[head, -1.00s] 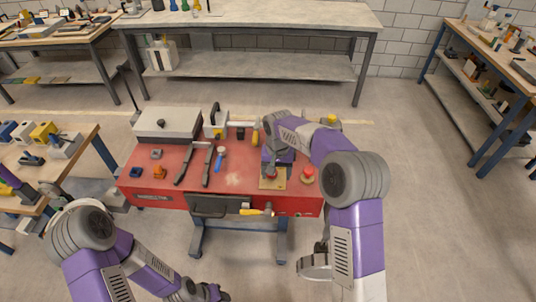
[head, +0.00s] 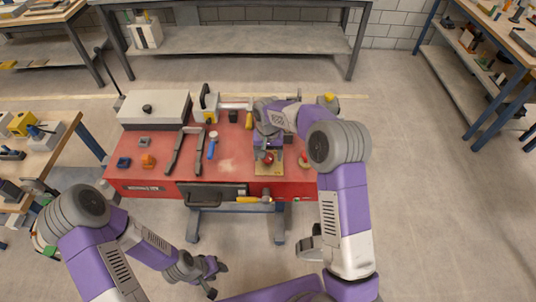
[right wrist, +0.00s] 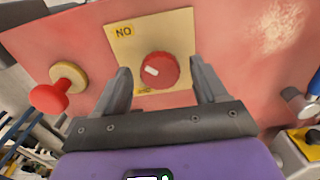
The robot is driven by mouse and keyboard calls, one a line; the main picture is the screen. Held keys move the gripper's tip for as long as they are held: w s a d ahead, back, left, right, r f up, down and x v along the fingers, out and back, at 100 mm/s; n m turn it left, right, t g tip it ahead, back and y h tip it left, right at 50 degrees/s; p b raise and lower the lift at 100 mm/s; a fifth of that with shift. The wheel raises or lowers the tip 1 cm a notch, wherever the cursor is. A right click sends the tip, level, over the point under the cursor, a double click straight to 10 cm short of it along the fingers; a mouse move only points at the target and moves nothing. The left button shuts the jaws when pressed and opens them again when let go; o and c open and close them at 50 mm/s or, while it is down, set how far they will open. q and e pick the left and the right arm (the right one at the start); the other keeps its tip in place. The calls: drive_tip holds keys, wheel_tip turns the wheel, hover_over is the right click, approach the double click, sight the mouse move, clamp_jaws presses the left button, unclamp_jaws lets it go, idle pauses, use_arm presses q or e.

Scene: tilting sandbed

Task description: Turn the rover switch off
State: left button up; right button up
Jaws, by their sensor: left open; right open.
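The rover switch is a red round knob (right wrist: 163,78) with a white mark pointing to the upper left in the right wrist view. It sits on a yellow plate (right wrist: 125,48) with lettering that reads "NO" in that view; a smaller label by the knob is partly hidden. In the head view the knob (head: 267,157) and plate (head: 262,170) are at the right of the red bench top. My right gripper (right wrist: 160,72) is open, with one finger on each side of the knob; contact is unclear. My left gripper (head: 208,274) is open and empty in front of the bench.
A red mushroom button (right wrist: 48,97) on a yellow base stands close beside the plate. The red bench (head: 230,165) also carries a grey box (head: 155,107), dark bars (head: 172,152) and a blue-handled tool (head: 212,145). A yellow-handled valve (head: 250,199) is on the front.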

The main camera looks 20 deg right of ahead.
drive_tip(key=c, duration=1.1)
drive_tip(key=shift+o, duration=0.2)
drive_tip(key=shift+n, duration=0.3)
drive_tip(key=n+p, duration=0.1)
drive_tip(key=n, duration=0.2)
drive_tip(key=shift+n, duration=0.4)
drive_tip(key=n+p, duration=0.1)
drive_tip(key=n, duration=0.3)
drive_tip(key=shift+n+p, duration=0.3)
drive_tip(key=shift+p, duration=0.05)
drive_tip(key=n+p, duration=0.1)
drive_tip(key=n, duration=0.3)
drive_tip(key=shift+n+p, duration=0.35)
drive_tip(key=shift+n, duration=2.05)
